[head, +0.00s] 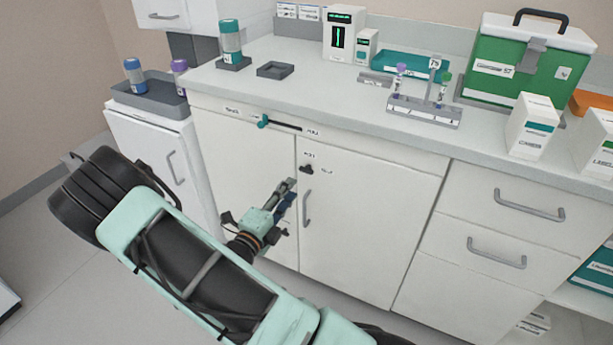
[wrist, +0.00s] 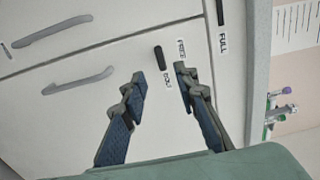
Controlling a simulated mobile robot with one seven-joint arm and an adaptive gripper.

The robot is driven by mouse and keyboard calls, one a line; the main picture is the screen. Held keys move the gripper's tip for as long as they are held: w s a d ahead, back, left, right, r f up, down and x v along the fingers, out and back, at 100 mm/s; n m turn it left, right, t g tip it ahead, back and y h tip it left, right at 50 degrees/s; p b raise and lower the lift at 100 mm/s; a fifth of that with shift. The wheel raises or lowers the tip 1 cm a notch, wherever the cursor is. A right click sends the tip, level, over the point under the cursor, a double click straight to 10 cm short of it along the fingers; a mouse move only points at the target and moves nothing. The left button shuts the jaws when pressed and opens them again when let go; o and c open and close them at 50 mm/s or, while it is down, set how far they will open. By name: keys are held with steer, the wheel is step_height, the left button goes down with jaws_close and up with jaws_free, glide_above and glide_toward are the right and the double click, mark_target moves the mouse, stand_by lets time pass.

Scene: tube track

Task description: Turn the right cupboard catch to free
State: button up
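The right cupboard catch (head: 307,169) is a small dark knob at the upper left of the right cupboard door (head: 365,215). In the wrist view the catch (wrist: 160,58) is a dark bar, its lower end towards the HOLD label (wrist: 167,87). The FREE label (wrist: 181,48) is to its right, which is above it in the head view. My gripper (head: 290,184) is below and left of the catch in the head view. In the wrist view my gripper (wrist: 160,75) is open and empty, its fingertips on either side of the view line to the catch. Contact does not show.
A slider slot (head: 287,126) with a teal knob (head: 263,121) runs above the catch. The right door's handle (head: 307,208) is just below it. The counter (head: 300,95) overhead carries a tube rack (head: 425,112), boxes and a green case (head: 520,70).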

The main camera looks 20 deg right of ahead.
mark_target(305, 172)
steer(key=b+x, duration=0.2)
steer(key=x, duration=0.7)
steer(key=shift+c, duration=0.7)
jaws_close()
